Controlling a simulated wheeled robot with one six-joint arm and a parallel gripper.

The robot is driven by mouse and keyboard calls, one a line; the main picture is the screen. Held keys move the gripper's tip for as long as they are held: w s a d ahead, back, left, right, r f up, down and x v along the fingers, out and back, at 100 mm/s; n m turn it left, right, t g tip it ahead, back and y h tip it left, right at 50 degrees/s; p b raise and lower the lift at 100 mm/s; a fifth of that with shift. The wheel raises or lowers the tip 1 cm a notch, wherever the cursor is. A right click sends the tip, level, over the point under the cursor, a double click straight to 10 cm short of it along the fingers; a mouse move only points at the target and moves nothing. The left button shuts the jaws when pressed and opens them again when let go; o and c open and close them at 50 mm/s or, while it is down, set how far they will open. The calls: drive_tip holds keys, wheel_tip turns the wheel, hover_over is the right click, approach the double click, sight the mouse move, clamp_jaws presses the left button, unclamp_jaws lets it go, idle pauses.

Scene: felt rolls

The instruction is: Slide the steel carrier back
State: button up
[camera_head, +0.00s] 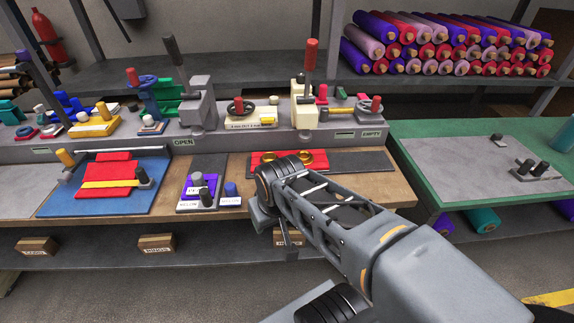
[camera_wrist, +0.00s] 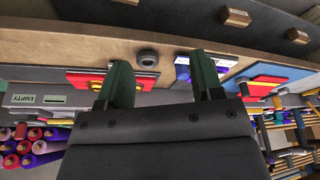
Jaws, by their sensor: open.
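My gripper (camera_wrist: 160,62) is open in the wrist view, its two dark green fingers wide apart with nothing held between them. A grey round piece (camera_wrist: 148,58) shows between the fingers, on the wooden bench top; whether they reach it I cannot tell. In the head view my arm hides most of the gripper. I cannot tell for sure which thing is the steel carrier. A grey metal block with a lever (camera_head: 199,103) stands at the back of the bench, and a cream lever unit (camera_head: 305,105) stands right of it.
A red piece with gold rings (camera_head: 267,157) lies on a dark mat behind my arm. A blue board (camera_head: 60,201) with red felt is at left, white plates with purple and blue parts (camera_head: 196,204) nearer. The green table (camera_head: 424,140) stands right. Felt rolls fill the back shelf.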

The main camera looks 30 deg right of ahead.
drive_tip(key=w+d+r+m+g+p, duration=0.3)
drive_tip(key=w+d+m+p, duration=0.35)
drive_tip(key=w+d, duration=1.25)
drive_tip(key=shift+m, duration=0.75)
drive_tip(key=f, duration=0.4)
drive_tip(key=w+a+f, duration=0.1)
drive_tip(key=f, duration=0.4)
drive_tip(key=a+f, duration=0.1)
drive_tip(key=f, duration=0.3)
drive_tip(key=shift+w+a+f, duration=0.2)
drive_tip(key=shift+w+f, duration=0.05)
drive_tip(key=shift+f, duration=0.15)
drive_tip(key=shift+c, duration=0.3)
clamp_jaws()
